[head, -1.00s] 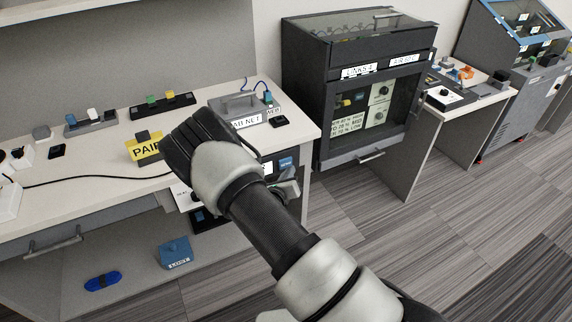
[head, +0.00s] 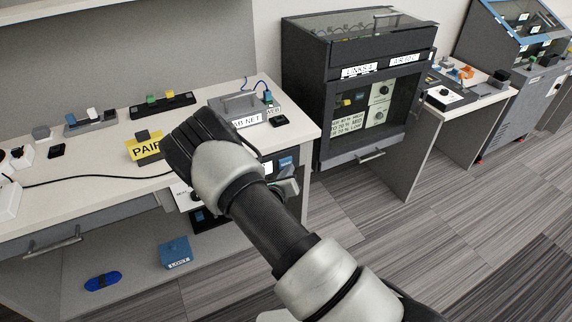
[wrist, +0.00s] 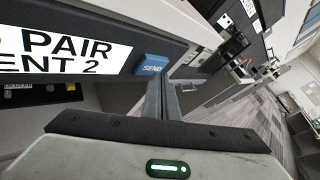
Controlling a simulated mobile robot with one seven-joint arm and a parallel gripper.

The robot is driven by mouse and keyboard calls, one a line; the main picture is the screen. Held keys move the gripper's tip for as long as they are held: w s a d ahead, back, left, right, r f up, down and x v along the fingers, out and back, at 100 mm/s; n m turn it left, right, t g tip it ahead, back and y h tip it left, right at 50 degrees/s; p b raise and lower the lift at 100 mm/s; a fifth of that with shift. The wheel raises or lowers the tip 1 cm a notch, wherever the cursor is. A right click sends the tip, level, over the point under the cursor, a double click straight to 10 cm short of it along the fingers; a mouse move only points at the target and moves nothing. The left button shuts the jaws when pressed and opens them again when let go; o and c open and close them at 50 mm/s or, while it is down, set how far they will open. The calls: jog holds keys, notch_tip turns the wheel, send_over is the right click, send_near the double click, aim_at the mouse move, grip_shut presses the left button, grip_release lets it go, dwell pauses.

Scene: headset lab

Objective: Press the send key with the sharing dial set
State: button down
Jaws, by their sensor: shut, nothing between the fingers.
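The blue send key (wrist: 151,65), lettered SEND, sits on the dark panel in the wrist view, at the right end of a white display (wrist: 60,52) reading PAIR and ENT 2. My gripper (wrist: 164,84) is shut and empty, its fingertips just beside and below the key in that view. I cannot tell whether they touch it. In the head view a blue patch (head: 286,161), likely the same key, shows right of my arm at the desk end. My arm hides most of that unit and my fingertips there. I cannot make out the sharing dial.
The desk holds a yellow PAIR sign (head: 144,148), a LAB NET box (head: 244,116) and a black cable (head: 95,179). A dark cabinet (head: 345,85) stands to the right. A blue LOST box (head: 176,252) sits on the shelf below. Striped floor is open at the right.

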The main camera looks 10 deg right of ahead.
jog(key=shift+w+a, duration=0.1)
jog(key=shift+w, duration=0.35)
dwell(0.9)
jog(key=shift+s+d, duration=0.2)
jog(key=shift+s, duration=0.6)
jog(key=shift+s+p, duration=0.1)
jog(key=shift+p, duration=0.2)
jog(key=s, duration=0.1)
jog(key=s+d+p, duration=0.1)
jog(key=s, duration=0.2)
jog(key=shift+s+d+p, duration=0.3)
jog(key=shift+p, duration=0.1)
